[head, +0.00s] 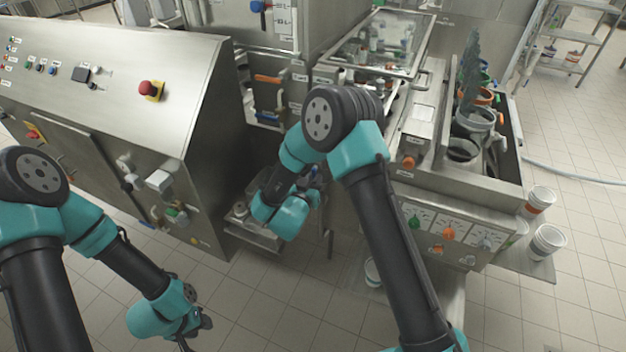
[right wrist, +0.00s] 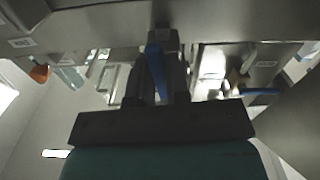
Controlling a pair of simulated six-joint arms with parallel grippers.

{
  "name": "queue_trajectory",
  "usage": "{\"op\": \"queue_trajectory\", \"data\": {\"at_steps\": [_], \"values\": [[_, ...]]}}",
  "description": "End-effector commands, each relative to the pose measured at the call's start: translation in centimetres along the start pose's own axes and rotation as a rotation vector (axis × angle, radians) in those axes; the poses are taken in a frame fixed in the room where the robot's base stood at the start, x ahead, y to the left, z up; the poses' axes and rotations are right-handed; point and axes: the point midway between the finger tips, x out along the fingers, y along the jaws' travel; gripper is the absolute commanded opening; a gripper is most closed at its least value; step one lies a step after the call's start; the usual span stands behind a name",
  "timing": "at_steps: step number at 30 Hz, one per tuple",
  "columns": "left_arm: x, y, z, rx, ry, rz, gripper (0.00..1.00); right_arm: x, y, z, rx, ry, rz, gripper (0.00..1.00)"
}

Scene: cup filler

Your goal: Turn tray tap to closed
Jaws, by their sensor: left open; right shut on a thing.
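A blue tap lever (right wrist: 155,69) stands between the fingers of my right gripper (right wrist: 158,85) in the right wrist view. The gripper is shut on it, and the lever points along the fingers, slightly tilted. Its label is too small to read, so I cannot tell for certain that it is the tray tap. In the head view my right gripper (head: 312,178) is low beside the machine, and my own forearm hides most of the grip. My left gripper (head: 195,334) is open and empty, low over the floor at the bottom left.
A second blue handle (right wrist: 260,92) is right of the gripper in the wrist view, and an orange knob (right wrist: 40,74) is at left. A control cabinet (head: 150,60) with a red emergency button (head: 147,88) stands at left. White buckets (head: 547,240) stand at right. Tiled floor (head: 255,305) is free between the arms.

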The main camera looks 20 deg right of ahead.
Motion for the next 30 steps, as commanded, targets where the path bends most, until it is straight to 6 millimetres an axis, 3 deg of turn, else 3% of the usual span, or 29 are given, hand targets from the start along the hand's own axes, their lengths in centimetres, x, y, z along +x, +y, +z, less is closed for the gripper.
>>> {"op": "queue_trajectory", "data": {"at_steps": [30], "values": [[0.0,0.0,0.0,0.000,0.000,0.000,0.41,-0.1,2.4,-1.1,-0.910,-0.001,-0.001,0.00]]}}
